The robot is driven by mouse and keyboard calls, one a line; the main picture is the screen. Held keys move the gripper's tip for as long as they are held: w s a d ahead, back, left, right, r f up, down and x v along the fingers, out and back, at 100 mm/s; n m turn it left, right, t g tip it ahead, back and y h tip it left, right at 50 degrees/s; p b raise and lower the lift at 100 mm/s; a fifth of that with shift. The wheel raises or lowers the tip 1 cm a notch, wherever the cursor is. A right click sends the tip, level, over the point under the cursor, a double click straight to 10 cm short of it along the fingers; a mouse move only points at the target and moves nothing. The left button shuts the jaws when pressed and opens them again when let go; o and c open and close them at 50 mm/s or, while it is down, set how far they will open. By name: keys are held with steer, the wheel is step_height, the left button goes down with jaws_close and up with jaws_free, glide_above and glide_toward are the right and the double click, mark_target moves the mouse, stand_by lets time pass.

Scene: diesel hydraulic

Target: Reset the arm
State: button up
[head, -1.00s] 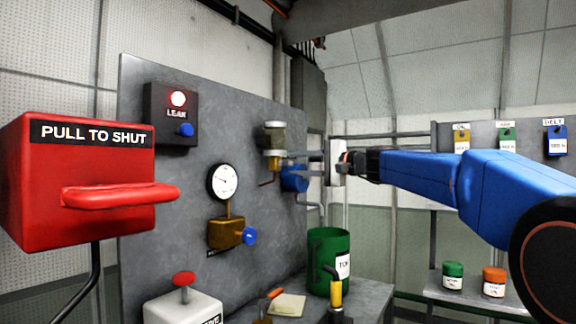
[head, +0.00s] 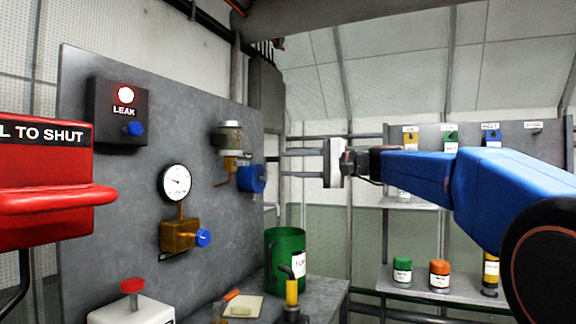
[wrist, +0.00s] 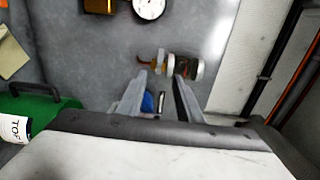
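My arm, blue with black joints, reaches in from the right in the head view. My gripper (head: 298,164) points left toward the grey panel (head: 95,215), in front of the blue round fitting (head: 252,179) and apart from it as far as I can tell. In the wrist view my gripper (wrist: 160,80) shows two grey fingers standing apart with nothing between their tips. A glass-and-brass filter bowl (wrist: 186,68) lies beyond the fingertips, and part of the blue fitting (wrist: 148,102) shows between the fingers.
The panel carries a lit LEAK box (head: 118,110), a gauge (head: 175,183) and a brass valve (head: 180,235). A green can (head: 283,255) stands on the bench. A shelf with jars (head: 402,270) stands at the right.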

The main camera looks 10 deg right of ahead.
steer(key=shift+f, duration=0.1)
steer(key=s+a+f+n+g+h, duration=0.1)
steer(key=s+f+g+h, duration=0.15)
steer(key=s+f, duration=0.75)
steer(key=s+a+f+n+g+h, duration=0.15)
steer(key=s+f+h, duration=0.4)
steer(key=f, duration=0.75)
steer(key=s+d+f+n+g+h, duration=0.1)
steer(key=s+d+f, duration=0.4)
steer(key=s+f, duration=0.7)
steer(key=s+d+f+n+g+h, duration=0.1)
steer(key=s+d+f+n+h, duration=0.3)
steer(key=s+f, duration=0.8)
step_height(320, 180, down, 2)
steer(key=shift+d+f+h, duration=0.25)
steer(key=shift+d+h, duration=0.35)
steer(key=shift+d, duration=0.35)
steer(key=shift+c, duration=0.6)
